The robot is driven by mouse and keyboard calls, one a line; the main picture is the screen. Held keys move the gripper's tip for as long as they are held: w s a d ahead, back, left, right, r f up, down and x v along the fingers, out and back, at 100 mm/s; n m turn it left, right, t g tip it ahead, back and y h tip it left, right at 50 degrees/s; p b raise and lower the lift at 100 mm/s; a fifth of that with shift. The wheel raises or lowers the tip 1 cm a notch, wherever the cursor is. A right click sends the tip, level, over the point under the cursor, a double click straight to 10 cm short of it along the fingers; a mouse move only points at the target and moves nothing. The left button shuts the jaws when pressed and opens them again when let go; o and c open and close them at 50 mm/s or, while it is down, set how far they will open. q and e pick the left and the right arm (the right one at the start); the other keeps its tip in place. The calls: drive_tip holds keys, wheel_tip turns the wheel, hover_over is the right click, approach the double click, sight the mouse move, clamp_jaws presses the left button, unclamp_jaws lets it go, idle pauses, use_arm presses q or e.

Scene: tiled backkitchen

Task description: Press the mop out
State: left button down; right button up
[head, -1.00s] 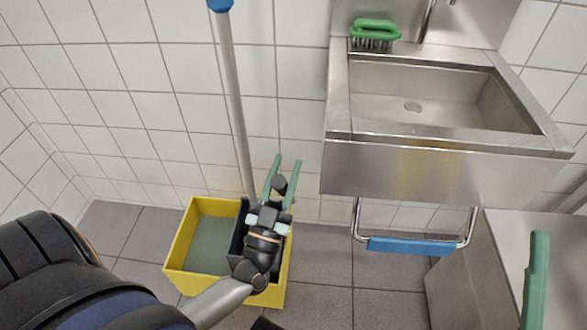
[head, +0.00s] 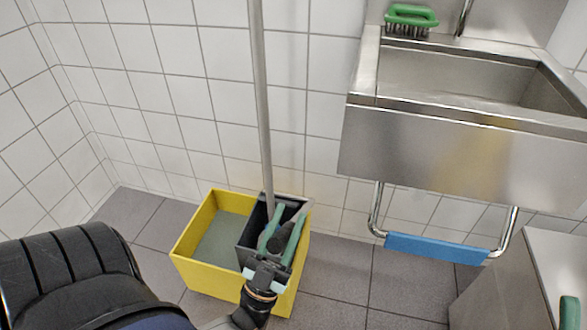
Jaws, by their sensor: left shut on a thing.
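The mop's long grey handle (head: 262,105) stands nearly upright, and its lower end goes down into the dark grey wringer (head: 248,246). The mop head is hidden inside. The wringer sits in the right part of the yellow bucket (head: 208,278) on the floor. My left gripper (head: 279,236), with green fingers, is over the wringer's front. It is shut on the wringer's dark grey lever (head: 271,239), which is low over the wringer and partly hidden by the fingers.
A steel sink (head: 440,140) hangs at the right, with a green brush (head: 410,20) on its rim and a blue-padded bar (head: 435,249) below. A steel counter (head: 505,285) stands at the lower right. The tiled floor left of the bucket is clear.

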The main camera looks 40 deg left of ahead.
use_arm(q)
drive_tip(key=shift+s+d+f+m+t+b, duration=0.15)
drive_tip(key=shift+s+d+f+t+b, duration=0.1)
drive_tip(key=shift+s+f, duration=0.15)
drive_tip(key=shift+s+d+f+m+t+b, duration=0.2)
drive_tip(key=shift+s+f+t, duration=0.1)
drive_tip(key=shift+f, duration=0.2)
use_arm(e)
drive_tip(key=shift+s+f, duration=0.2)
drive_tip(key=shift+f, duration=0.5)
use_arm(q)
drive_tip(key=shift+a, duration=0.1)
